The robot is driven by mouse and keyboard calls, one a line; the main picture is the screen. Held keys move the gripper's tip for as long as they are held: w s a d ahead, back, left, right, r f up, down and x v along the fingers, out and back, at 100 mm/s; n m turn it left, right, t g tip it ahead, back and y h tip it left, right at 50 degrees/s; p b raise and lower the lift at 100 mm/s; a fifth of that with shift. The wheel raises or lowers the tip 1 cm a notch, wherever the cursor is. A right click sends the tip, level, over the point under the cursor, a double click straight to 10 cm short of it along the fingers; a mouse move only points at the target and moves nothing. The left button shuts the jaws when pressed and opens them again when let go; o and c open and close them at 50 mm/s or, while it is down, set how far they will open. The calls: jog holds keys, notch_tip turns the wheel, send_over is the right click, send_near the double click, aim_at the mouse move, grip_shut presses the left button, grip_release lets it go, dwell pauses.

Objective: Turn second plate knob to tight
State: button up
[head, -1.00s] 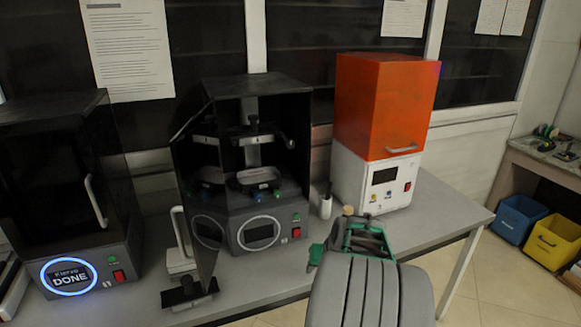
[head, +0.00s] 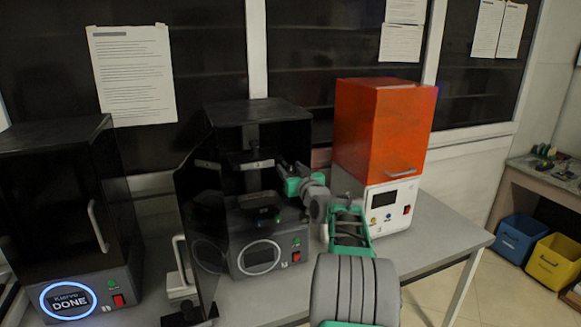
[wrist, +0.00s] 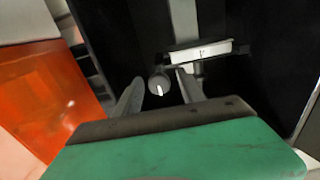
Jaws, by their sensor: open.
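The middle black printer (head: 262,110) stands on the table with its door swung open to the left. A pale bar of its build plate holder (head: 250,164) shows inside; in the wrist view the bar (wrist: 205,50) has a dark mark. A round grey knob with a white pointer line (wrist: 159,84) is in the wrist view, close to the bar. My gripper (wrist: 155,90) is open, with one finger on each side of the knob in that view; I cannot tell whether they touch it. In the head view my gripper (head: 279,168) reaches into the printer from the right and hides the knob.
A left black printer (head: 75,200) shows "DONE" in a lit blue ring. An orange-hooded white printer (head: 378,130) stands to the right, close to my arm. Blue (head: 520,240) and yellow (head: 555,262) bins are on the floor at right.

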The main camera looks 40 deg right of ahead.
jog(key=shift+c, duration=0.2)
grip_shut()
dwell(0.3)
